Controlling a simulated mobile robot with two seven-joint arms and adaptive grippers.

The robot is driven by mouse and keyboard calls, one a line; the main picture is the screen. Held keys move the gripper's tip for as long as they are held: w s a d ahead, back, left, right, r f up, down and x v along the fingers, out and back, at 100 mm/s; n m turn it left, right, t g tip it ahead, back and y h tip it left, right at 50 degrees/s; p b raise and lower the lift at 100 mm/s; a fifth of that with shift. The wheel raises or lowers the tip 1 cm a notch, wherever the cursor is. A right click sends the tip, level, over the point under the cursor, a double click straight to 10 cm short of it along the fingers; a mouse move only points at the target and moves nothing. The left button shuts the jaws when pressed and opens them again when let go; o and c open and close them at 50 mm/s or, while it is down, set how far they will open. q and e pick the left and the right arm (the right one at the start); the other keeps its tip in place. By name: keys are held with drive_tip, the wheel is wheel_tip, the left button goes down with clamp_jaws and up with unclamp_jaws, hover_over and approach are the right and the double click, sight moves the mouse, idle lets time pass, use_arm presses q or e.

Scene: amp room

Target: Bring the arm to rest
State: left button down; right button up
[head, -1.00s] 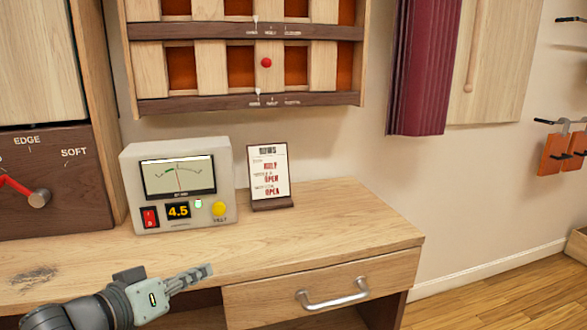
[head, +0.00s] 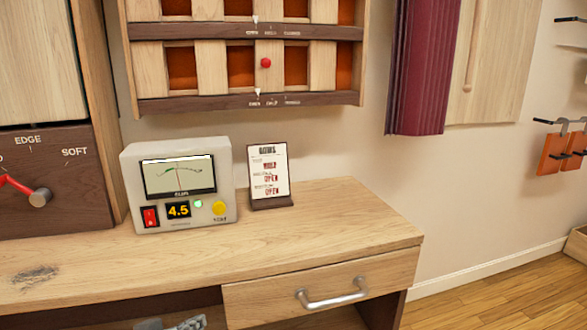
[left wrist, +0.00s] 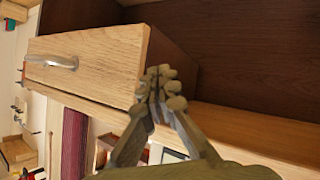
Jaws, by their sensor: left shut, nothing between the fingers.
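My left gripper (head: 186,322) is just inside the bottom edge of the head view, below the desk's front edge and left of the drawer. Only a small part of it shows there, and most of the arm is out of view. In the left wrist view the left gripper (left wrist: 163,88) is shut and empty. Its fingertips appear close to the end of the drawer front, with the dark open space under the desk behind. I cannot tell whether they touch the wood. My right gripper is not in view.
The wooden desk (head: 335,225) bears a meter box (head: 150,212) and a small sign card (head: 268,172). The drawer (head: 245,300) is closed, its metal handle (head: 335,300) sticking out. A slatted wall panel (head: 212,68) hangs above. Open floor (head: 500,295) lies at the right.

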use_arm(q)
drive_tip(key=s+a+f+m+g+y, duration=0.1)
drive_tip(key=s+a+f+g+y, duration=0.15)
drive_tip(key=s+a+f, duration=0.45)
drive_tip(key=s+a+f+m+g+y, duration=0.2)
drive_tip(key=s+a+f+y, duration=0.1)
drive_tip(key=a+f, duration=0.75)
drive_tip(key=s+a+f+m+g+y, duration=0.3)
drive_tip(key=s+a+f+g, duration=0.1)
drive_tip(key=s+a+f, duration=0.85)
drive_tip(key=s+d+f+n+h, duration=0.1)
drive_tip(key=s+d+f+h, duration=0.1)
drive_tip(key=d, duration=0.9)
drive_tip(key=s+d+f+n+g+h, duration=0.1)
drive_tip(key=s+d+f+n+h, duration=0.1)
drive_tip(key=d, duration=0.9)
drive_tip(key=shift+s+d+f, duration=0.35)
drive_tip(key=shift+d+f, duration=0.05)
drive_tip(key=shift+f, duration=0.05)
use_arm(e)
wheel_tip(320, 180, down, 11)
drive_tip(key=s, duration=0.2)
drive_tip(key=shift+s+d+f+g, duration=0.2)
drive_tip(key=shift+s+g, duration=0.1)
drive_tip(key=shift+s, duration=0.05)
